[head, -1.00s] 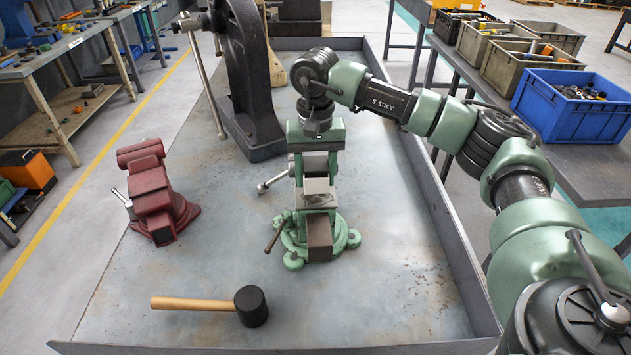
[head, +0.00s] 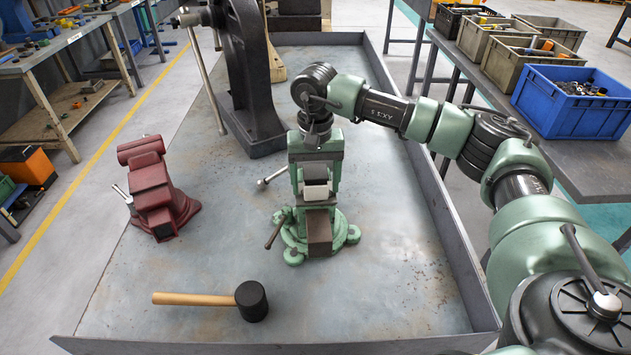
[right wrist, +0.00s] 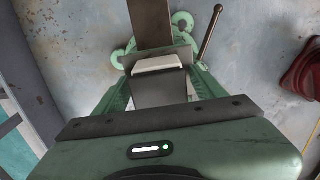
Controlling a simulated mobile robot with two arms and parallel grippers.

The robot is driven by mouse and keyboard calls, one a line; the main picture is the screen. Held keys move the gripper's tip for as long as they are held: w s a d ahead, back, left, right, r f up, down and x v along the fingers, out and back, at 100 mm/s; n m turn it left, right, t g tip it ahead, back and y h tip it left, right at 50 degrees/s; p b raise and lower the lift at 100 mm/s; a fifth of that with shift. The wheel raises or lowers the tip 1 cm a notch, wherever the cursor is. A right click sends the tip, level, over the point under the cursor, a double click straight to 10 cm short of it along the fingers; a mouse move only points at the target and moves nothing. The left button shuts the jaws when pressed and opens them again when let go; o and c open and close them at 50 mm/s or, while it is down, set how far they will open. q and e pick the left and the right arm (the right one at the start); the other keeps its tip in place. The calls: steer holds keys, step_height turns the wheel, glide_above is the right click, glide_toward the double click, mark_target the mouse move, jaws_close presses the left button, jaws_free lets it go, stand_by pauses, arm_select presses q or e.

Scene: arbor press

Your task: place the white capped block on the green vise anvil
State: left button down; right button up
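The green vise (head: 341,232) stands on the tray-like bench top, with a dark front bar (head: 320,236). The white capped block (head: 316,191) shows as a small pale shape just above the vise's front jaw. It also shows in the right wrist view (right wrist: 157,64), beside a grey plate. My right gripper (head: 316,172) points down directly over the vise, very close to the block. Its fingers blend with the vise, so their grip and any contact between block and anvil are unclear. My left gripper is out of view.
A red vise (head: 153,190) stands to the left. A mallet (head: 251,301) lies in front. The black arbor press (head: 246,75) stands behind left. The bench's raised right rim (head: 447,220) runs beneath my right arm. The front right surface is clear.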

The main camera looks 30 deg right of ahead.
steer(key=shift+r, duration=0.6)
step_height(320, 180, up, 11)
steer(key=b, duration=0.2)
steer(key=shift+r+b, duration=0.1)
steer(key=shift+b, duration=0.25)
